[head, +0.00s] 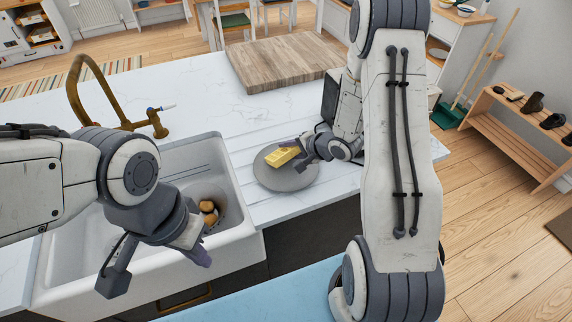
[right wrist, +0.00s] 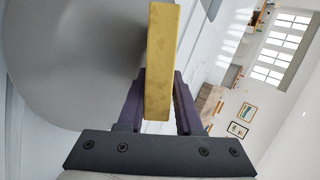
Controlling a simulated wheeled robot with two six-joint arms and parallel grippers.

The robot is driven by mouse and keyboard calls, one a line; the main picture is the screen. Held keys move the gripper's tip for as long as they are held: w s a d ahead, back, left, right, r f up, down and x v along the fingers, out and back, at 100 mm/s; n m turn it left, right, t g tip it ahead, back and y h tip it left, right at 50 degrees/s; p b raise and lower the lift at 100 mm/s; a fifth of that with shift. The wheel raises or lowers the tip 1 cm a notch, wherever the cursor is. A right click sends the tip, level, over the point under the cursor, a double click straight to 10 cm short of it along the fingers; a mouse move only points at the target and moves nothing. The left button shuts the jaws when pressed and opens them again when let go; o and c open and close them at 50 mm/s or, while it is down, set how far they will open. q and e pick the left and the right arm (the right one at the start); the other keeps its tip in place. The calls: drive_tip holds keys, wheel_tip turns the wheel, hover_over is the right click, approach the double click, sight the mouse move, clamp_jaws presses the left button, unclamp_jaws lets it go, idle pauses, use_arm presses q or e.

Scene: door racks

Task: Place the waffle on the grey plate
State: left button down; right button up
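The waffle shows as a yellow slab (head: 280,157) over the grey plate (head: 287,180) on the white counter, right of the sink. My right gripper (head: 302,150) reaches in from the right and is shut on the waffle. In the right wrist view the slab (right wrist: 161,60) stands between the two dark fingers (right wrist: 158,105), with the plate (right wrist: 70,60) beside it. I cannot tell if the waffle touches the plate. My left gripper (head: 155,266) is open and empty, over the front of the sink.
The white sink (head: 225,165) has brown items (head: 208,210) in it, partly hidden by my left arm. A brass tap (head: 85,85) stands behind it. A wooden board (head: 285,62) lies at the back of the counter. The counter (head: 205,95) between tap and board is clear.

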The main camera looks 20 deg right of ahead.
sight(298, 149)
idle(0.3)
drive_tip(key=p+v, duration=0.5)
drive_tip(key=v, duration=0.2)
drive_tip(key=shift+w+r+p, duration=0.15)
drive_tip(key=shift+p, duration=0.15)
drive_tip(key=shift+s+d+r+p, duration=0.2)
drive_tip(key=shift+s+p, duration=0.1)
drive_tip(key=shift+s, duration=0.2)
